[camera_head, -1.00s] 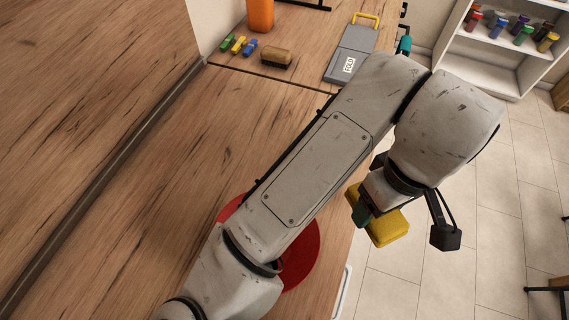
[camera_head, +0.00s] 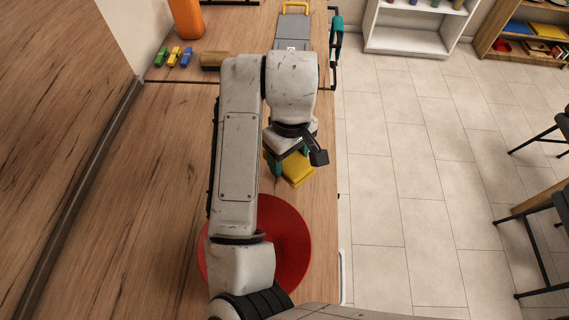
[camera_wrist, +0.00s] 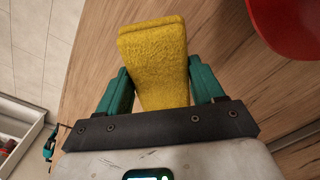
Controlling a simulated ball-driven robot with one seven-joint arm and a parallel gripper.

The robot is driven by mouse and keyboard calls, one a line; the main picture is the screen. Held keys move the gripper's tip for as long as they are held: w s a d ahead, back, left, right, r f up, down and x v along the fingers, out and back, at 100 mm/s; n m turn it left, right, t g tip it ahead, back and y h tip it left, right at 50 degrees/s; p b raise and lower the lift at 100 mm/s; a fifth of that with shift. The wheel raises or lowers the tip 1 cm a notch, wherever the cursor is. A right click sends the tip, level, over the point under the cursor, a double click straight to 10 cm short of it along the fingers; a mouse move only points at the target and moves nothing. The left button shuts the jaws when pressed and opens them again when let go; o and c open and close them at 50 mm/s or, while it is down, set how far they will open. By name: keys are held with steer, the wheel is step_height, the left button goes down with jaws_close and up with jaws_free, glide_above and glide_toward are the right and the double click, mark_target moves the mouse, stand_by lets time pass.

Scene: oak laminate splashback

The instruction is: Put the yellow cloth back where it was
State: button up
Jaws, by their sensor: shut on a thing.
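The yellow cloth (camera_wrist: 155,55) is a folded, thick, fuzzy block held between the two green fingers of my gripper (camera_wrist: 160,88) in the wrist view. In the head view the yellow cloth (camera_head: 298,169) shows below my gripper (camera_head: 288,165), over the right part of the wooden counter (camera_head: 150,170). My gripper is shut on it. My wrist hides part of the cloth in the head view, and I cannot tell how high above the counter it is.
A red round plate or mat (camera_head: 290,240) lies nearer on the counter, partly under my arm. A brown brush-like block (camera_head: 213,61), small coloured items (camera_head: 173,57), an orange container (camera_head: 186,18) and a grey board (camera_head: 292,30) are farther back. Open floor (camera_head: 420,170) lies right.

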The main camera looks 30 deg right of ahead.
mark_target(285, 162)
steer(key=shift+w+f, duration=0.45)
steer(key=shift+f, duration=0.1)
steer(key=f, duration=0.3)
steer(key=shift+w+a, duration=0.1)
steer(key=shift+w, duration=0.2)
steer(key=shift+f, duration=0.4)
steer(key=o, duration=0.9)
steer(key=shift+f, duration=0.1)
steer(key=shift+o, duration=0.2)
step_height(285, 162, up, 12)
steer(key=shift+r+p, duration=0.15)
steer(key=shift+p, duration=0.6)
